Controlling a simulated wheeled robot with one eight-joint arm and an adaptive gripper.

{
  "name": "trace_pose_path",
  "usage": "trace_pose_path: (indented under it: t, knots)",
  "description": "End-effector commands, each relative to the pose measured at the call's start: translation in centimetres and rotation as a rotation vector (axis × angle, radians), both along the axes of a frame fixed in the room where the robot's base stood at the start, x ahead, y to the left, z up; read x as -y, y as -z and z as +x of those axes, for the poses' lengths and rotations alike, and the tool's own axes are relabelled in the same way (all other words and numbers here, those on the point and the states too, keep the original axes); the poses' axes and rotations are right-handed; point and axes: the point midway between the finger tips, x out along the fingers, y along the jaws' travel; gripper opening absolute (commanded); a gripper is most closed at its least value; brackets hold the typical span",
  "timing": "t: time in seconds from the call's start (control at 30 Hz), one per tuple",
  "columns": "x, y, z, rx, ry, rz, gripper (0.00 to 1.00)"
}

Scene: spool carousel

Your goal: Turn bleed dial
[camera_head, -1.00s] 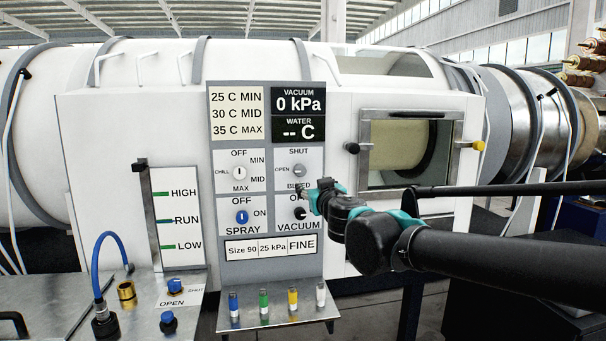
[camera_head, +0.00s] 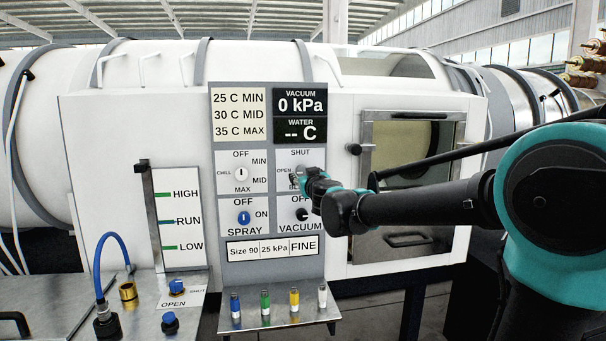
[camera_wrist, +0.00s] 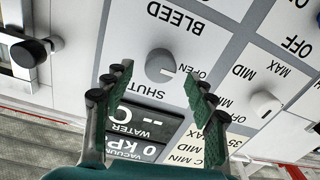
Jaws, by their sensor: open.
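The bleed dial (camera_wrist: 160,65) is a round grey knob on a white plate marked SHUT, OPEN and BLEED. In the wrist view a pale mark on it lies on the side toward OPEN. My gripper (camera_wrist: 158,79) is open, with its two fingers apart on either side of the dial's near edge. I cannot tell whether they touch it. In the head view the dial (camera_head: 299,170) is partly covered by my gripper (camera_head: 297,180), which also hides most of the word BLEED.
The chill dial (camera_head: 240,174), spray dial (camera_head: 242,217) and vacuum dial (camera_head: 303,214) are close by on the same panel. A display (camera_head: 299,104) reads 0 kPa above. A shelf with several coloured vials (camera_head: 265,303) juts out below. A windowed door (camera_head: 405,150) is at right.

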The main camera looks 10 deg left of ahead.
Motion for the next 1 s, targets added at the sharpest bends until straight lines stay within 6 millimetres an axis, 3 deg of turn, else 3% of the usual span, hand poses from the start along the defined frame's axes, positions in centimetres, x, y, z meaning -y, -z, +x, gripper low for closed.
trace_pose_path:
  t: [0.23,0.63,1.0]
  knots:
    - [-0.8,0.0,2.5,0.000,0.001,0.000,0.56]
    - [-0.9,0.0,3.0,0.000,0.000,0.000,0.56]
    - [-0.9,0.0,3.0,0.000,0.000,0.000,0.12]
